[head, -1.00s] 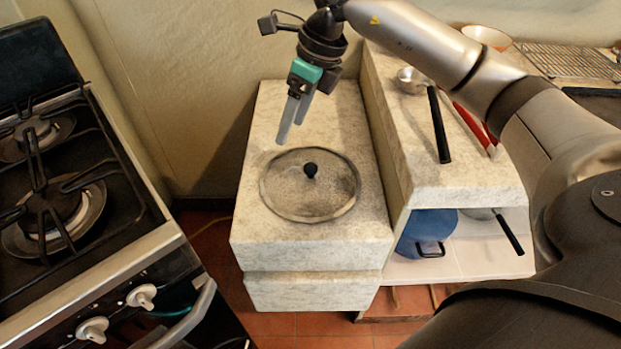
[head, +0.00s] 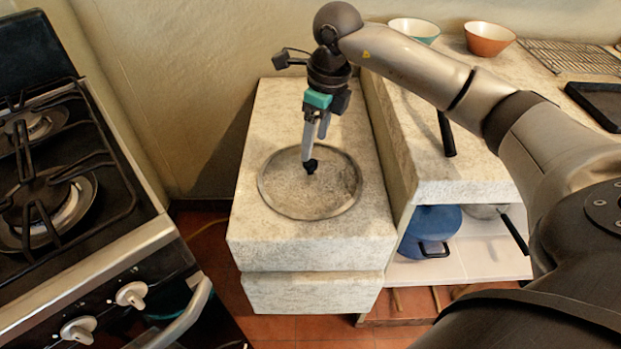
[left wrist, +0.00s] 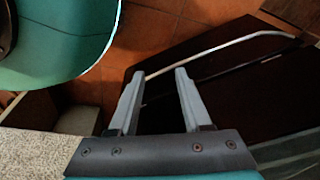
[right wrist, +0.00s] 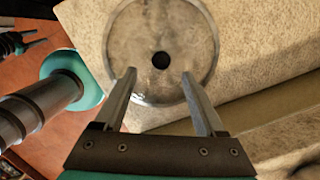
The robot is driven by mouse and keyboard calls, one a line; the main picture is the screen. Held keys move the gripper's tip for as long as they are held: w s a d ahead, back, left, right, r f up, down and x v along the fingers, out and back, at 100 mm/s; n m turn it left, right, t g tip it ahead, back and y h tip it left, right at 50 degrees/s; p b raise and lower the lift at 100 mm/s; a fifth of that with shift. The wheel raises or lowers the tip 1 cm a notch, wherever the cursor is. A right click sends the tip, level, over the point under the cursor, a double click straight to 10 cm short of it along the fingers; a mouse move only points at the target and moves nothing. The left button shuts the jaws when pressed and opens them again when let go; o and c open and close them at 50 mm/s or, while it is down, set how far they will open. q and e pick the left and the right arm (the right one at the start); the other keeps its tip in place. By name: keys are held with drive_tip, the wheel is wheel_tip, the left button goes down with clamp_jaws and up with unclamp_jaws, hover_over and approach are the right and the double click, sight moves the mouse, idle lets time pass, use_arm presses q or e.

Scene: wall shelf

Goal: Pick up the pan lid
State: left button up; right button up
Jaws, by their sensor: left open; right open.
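The pan lid (head: 290,190) lies flat on the stone block. It is a round, clear disc with a dark rim and a black knob (head: 311,166) at its centre. My right gripper (head: 314,150) points down just above the knob, open and empty. In the right wrist view the lid (right wrist: 187,40) lies beyond the open fingers (right wrist: 158,98), with the knob (right wrist: 161,60) between their lines, not gripped. My left gripper (left wrist: 156,82) is open and empty over the floor beside the stove.
The stove (head: 90,240) stands at left. To the right, a stone counter (head: 460,170) holds two bowls (head: 489,39), a wire rack (head: 570,57) and a dark tray (head: 600,103). A blue pot (head: 430,225) stands on the shelf below it.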

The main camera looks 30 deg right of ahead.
sight(310, 162)
drive_tip(key=shift+w+a+f+b, duration=0.15)
drive_tip(key=shift+f+b, duration=0.45)
drive_tip(key=shift+f, duration=0.9)
use_arm(q)
drive_tip(key=shift+w+d+r+b, duration=0.2)
drive_tip(key=shift+w+d+r, duration=0.2)
drive_tip(key=shift+r, duration=0.4)
drive_tip(key=shift+w+d+r+b, duration=0.2)
drive_tip(key=shift+w+d+r, duration=0.2)
drive_tip(key=shift+r, duration=0.35)
drive_tip(key=shift+w+d+r+b, duration=0.2)
drive_tip(key=shift+w+d+r, duration=0.15)
drive_tip(key=shift+r, duration=0.45)
use_arm(e)
drive_tip(key=shift+w+f, duration=0.15)
drive_tip(key=shift+f, duration=0.65)
drive_tip(key=shift+w+f, duration=0.15)
drive_tip(key=shift+f, duration=0.6)
drive_tip(key=shift+c, duration=0.3)
clamp_jaws()
drive_tip(key=shift+r, duration=0.1)
